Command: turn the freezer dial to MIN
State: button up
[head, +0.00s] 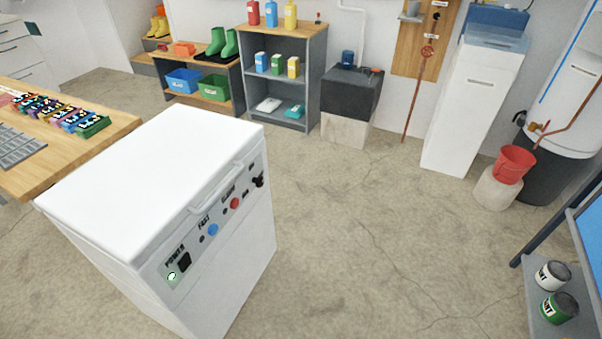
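The white chest freezer (140,180) stands at the left of the head view with its lid down. Its front control panel (222,222) slants along the edge below the handle (216,188). The black dial (258,181) sits at the panel's right end. Small marks lie around it, too small to read, and I cannot tell which way the dial points. A red button (235,203), a blue button (212,230) and a black power switch (184,262) with a green light (171,277) are also on the panel. My gripper is not in view.
The concrete floor (370,240) is clear in front of the freezer. A wooden table (110,122) with colourful items stands close behind its left side. Shelves (283,60) line the back wall. A red bucket (515,164) and a paint-can shelf (537,312) are at the right.

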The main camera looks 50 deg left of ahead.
aim_at(260, 181)
jog(key=u, duration=0.05)
jog(key=i, duration=0.75)
jog(key=u, duration=0.9)
jog(key=i, duration=0.65)
jog(key=u, duration=0.65)
